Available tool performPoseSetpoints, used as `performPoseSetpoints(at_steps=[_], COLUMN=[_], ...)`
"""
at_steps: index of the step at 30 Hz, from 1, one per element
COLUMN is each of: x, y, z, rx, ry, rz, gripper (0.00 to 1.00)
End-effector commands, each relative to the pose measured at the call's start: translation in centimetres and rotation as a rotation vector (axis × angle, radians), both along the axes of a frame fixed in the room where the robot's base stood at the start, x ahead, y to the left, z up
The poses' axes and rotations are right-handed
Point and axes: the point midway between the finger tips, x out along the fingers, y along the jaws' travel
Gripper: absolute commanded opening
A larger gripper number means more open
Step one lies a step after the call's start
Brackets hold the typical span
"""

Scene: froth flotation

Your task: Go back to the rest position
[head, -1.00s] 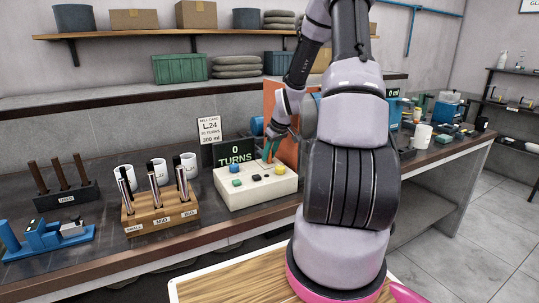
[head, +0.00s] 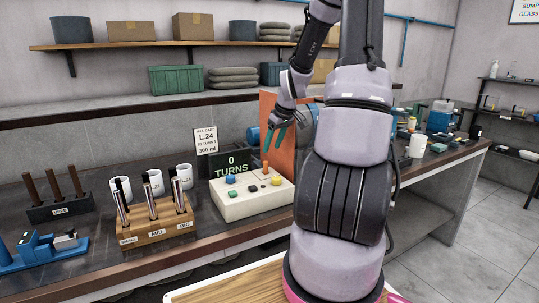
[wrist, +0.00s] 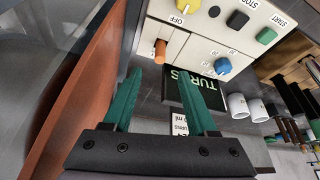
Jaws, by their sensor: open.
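My gripper (head: 272,141) has teal fingers that are spread apart and empty, above the back right of a white control box. In the wrist view my gripper (wrist: 162,98) shows both fingers apart, with nothing between the tips. The control box (head: 234,210) sits on the bench and bears coloured knobs and buttons. An orange lever (head: 265,168) stands upright on it, below the fingertips and apart from them. The orange lever (wrist: 160,48) also shows in the wrist view, beyond the fingers.
An orange panel (head: 280,135) stands right behind the box. A "0 TURNS" display (head: 233,164) and a mill card (head: 206,143) stand behind it. A wooden rack (head: 157,224) and white cups (head: 153,183) are on the left. A shelf (head: 130,45) runs above.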

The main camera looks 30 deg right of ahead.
Motion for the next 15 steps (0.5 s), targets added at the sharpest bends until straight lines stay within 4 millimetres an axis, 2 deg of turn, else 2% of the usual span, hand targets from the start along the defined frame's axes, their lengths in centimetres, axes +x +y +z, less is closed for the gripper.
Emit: performPoseSetpoints(at_steps=[11, 15], x=[-0.7, -2.2], y=[0.5, 2.7], z=[1.6, 4.7], rx=[-0.01, -0.041], ry=[0.005, 0.015], rz=[-0.01, -0.062], gripper=[0.58, 0.58])
